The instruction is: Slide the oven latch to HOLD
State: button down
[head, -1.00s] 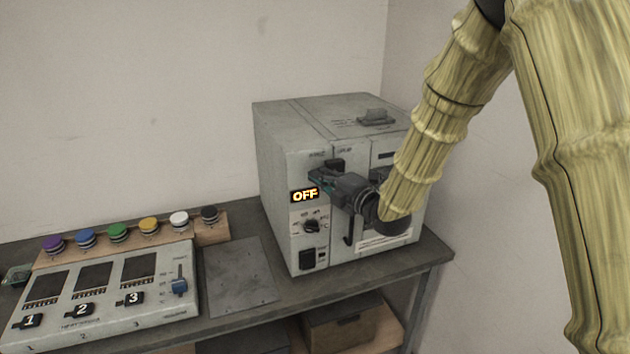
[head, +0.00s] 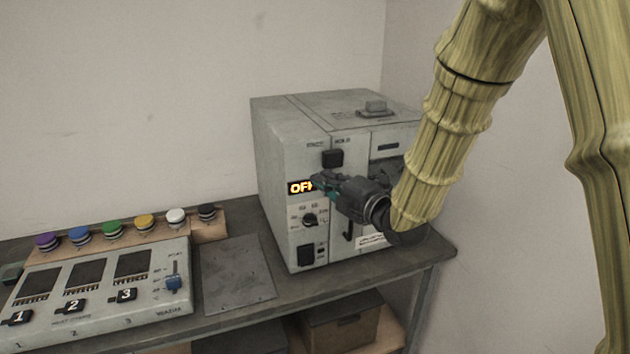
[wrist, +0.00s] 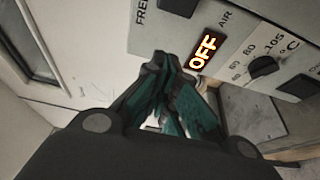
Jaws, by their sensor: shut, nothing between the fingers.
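The oven (head: 292,190) is a grey box at the back right of the bench. Its latch, a black square knob (head: 332,158), sits under the FREE and HOLD labels, between them and seemingly closer to HOLD. In the wrist view only part of the knob (wrist: 180,5) shows at the top edge, by the FREE label. My gripper (head: 320,183) is shut and empty, below the latch and apart from it, in front of the OFF display (head: 299,187). Its teal-padded fingertips (wrist: 175,65) show beside the display in the wrist view.
A dial (head: 310,220) and a black switch (head: 306,254) are lower on the panel. An oven door handle is partly hidden by my arm. A control box (head: 95,310) and a row of coloured knobs (head: 113,230) stand left; a flat plate (head: 237,272) lies between.

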jog(key=v, duration=0.2)
jog(key=shift+s+d+b, duration=0.15)
jog(key=shift+s+b, duration=0.15)
jog(key=shift+s, duration=0.05)
jog(key=s+d+f+m+g+h, duration=0.25)
jog(key=s+f+m, duration=0.2)
jog(key=f, duration=0.75)
jog(key=s+d+f+m+g+h, duration=0.15)
jog(key=s+d+f+m, duration=0.3)
jog(key=f, duration=0.75)
jog(key=s+d+f+m+g+h, duration=0.2)
jog(key=s+f+m+h, duration=0.3)
jog(key=f, duration=0.8)
jog(key=s+d+f+m+g, duration=0.2)
jog(key=s+f+m, duration=0.2)
jog(key=s, duration=0.5)
jog(key=s+d+f+m+g+h, duration=0.1)
jog(key=s+d+f+m+g, duration=0.1)
jog(key=s+f, duration=0.6)
jog(key=s+d+f+m+g, duration=0.2)
jog(key=s+f+m+g, duration=0.2)
jog(key=s, duration=0.8)
jog(key=shift+s+d+f+m+h, duration=0.15)
jog(key=shift+d+f+m+h, duration=0.2)
jog(key=shift+f+m, duration=0.6)
